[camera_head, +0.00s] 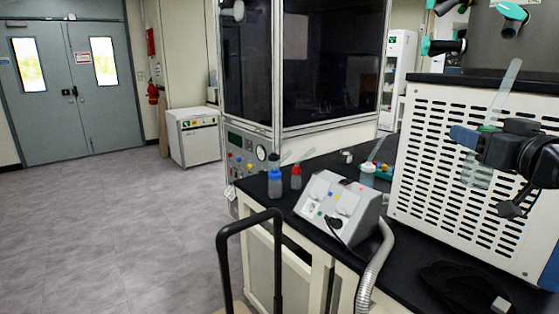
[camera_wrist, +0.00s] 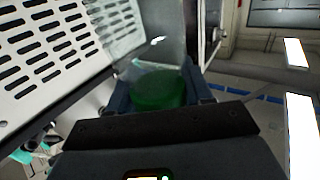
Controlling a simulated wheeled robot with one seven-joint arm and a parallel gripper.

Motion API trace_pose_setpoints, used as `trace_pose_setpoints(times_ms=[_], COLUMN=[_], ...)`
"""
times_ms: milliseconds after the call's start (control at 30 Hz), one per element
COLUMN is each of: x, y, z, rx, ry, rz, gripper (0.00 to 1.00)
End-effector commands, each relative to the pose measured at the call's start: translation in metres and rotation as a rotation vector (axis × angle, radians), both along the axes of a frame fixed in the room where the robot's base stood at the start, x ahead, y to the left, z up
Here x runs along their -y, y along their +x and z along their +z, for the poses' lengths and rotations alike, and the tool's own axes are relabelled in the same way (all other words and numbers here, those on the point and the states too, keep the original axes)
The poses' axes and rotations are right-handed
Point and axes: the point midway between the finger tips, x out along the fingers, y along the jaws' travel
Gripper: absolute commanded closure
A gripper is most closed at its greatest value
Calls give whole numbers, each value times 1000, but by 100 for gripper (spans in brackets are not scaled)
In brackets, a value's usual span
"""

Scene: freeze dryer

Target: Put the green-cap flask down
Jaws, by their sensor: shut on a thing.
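My gripper (camera_head: 482,140) is at the right of the head view, in front of the white slotted cabinet. It is shut on the green-cap flask (camera_head: 477,175), whose clear body hangs below the fingers above the black bench top. A pale tube-like piece slants up from it. The flask looks roughly upright. In the wrist view the green cap (camera_wrist: 158,90) sits between the two dark fingers (camera_wrist: 158,94). The flask's lower part is hidden there by the gripper.
A blue-cap flask (camera_head: 274,184) and a red-cap flask (camera_head: 296,179) stand on the bench's left end. Another small flask (camera_head: 368,177) stands near the slotted cabinet (camera_head: 420,150). A grey control box (camera_head: 340,205) with a hose sits at the front edge. Bare black bench shows between them.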

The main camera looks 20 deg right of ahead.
Motion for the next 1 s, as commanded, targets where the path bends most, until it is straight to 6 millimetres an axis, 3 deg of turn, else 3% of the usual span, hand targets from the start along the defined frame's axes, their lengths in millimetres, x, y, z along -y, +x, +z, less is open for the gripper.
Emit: trace_pose_setpoints(times_ms=[167,300,467,700,1000], x=[-17,-43,-82,-140,-199], y=[39,67,84,82,54], z=[-54,-114,-188,-281,-369], rx=[-8,-10,-12,-9,-8], ry=[8,8,5,2,2], rz=[1,-3,1,28,85], gripper=[84,84,84,84,84])
